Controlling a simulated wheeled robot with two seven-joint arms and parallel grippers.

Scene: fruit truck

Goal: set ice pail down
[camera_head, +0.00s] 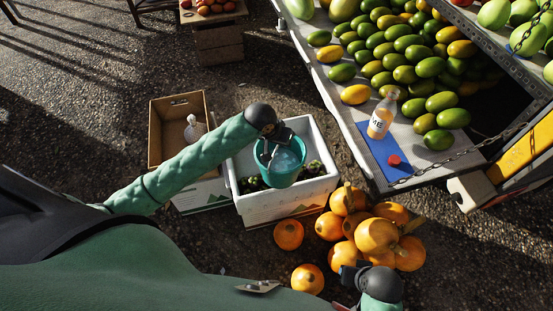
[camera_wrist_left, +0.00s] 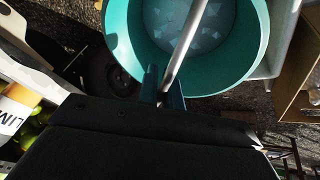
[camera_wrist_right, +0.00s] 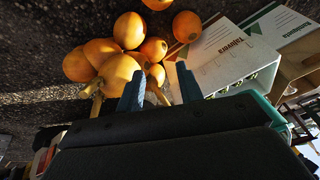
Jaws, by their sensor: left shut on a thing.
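The teal ice pail (camera_head: 281,173) holds pale ice and hangs by its metal handle below my left gripper (camera_head: 276,142). In the head view it overlaps the white box (camera_head: 285,207); I cannot tell whether it touches it. In the left wrist view, my left gripper (camera_wrist_left: 163,92) is shut on the handle (camera_wrist_left: 186,42) and the pail (camera_wrist_left: 250,70) shows beyond the fingers. My right gripper (camera_head: 352,276) is beside the orange pumpkins. In the right wrist view, my right gripper (camera_wrist_right: 158,88) has its fingers apart with nothing between them.
The white box holds dark green produce. A cardboard box (camera_head: 158,135) with a pale bottle (camera_head: 195,128) stands left of it. Several pumpkins (camera_head: 376,235) lie in front. The truck's fruit shelf (camera_head: 350,113) bears a labelled bottle (camera_head: 381,118) on a blue mat (camera_head: 378,152).

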